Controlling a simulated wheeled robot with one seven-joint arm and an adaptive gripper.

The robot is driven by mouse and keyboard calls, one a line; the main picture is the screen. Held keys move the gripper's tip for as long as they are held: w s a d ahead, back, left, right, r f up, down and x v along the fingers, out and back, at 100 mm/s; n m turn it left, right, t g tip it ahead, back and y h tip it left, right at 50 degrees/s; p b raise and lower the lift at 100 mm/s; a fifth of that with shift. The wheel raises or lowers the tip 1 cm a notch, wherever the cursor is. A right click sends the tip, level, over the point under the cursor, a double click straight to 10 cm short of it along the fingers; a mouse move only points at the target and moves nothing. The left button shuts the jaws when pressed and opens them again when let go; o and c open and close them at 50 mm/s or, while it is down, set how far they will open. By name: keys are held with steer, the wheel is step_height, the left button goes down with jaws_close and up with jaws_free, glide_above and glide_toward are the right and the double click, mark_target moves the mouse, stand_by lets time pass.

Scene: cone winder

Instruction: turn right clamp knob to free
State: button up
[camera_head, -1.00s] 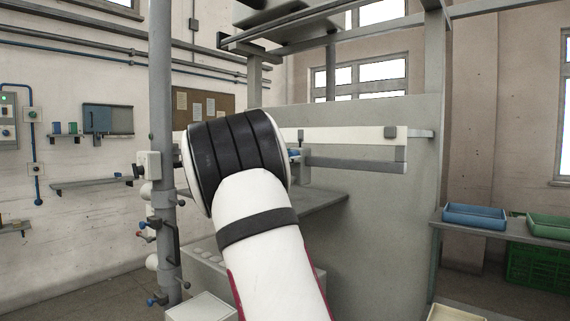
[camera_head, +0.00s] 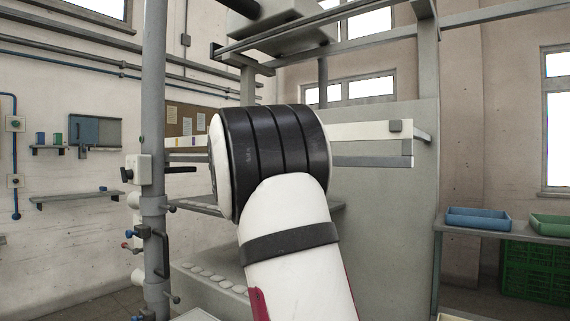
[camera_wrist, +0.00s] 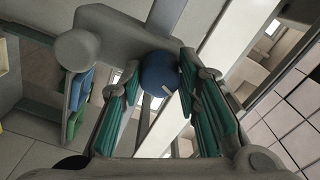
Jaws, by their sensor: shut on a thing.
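In the wrist view a round blue knob (camera_wrist: 158,70) with a short white mark on its face sits between the green-padded fingers of my gripper (camera_wrist: 161,84). The fingers are closed on the knob from both sides. The knob is by a grey bracket (camera_wrist: 110,38), close to a white rail (camera_wrist: 222,52). In the head view my arm's dark-banded joint hides the gripper and the knob. Whether the clamp is free or locked cannot be told.
In the head view a grey post (camera_head: 155,190) with valves and handles stands left of my arm. A white beam (camera_head: 365,132) runs behind it before a grey panel (camera_head: 385,220). A bench with blue (camera_head: 478,218) and green trays (camera_head: 548,226) stands at the right.

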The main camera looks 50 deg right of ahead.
steer(key=shift+m+b, duration=0.75)
steer(key=shift+m, duration=0.75)
steer(key=shift+o, duration=0.2)
steer(key=o, duration=1.1)
steer(key=shift+o, duration=0.2)
steer(key=a, duration=1.2)
steer(key=shift+s, duration=0.45)
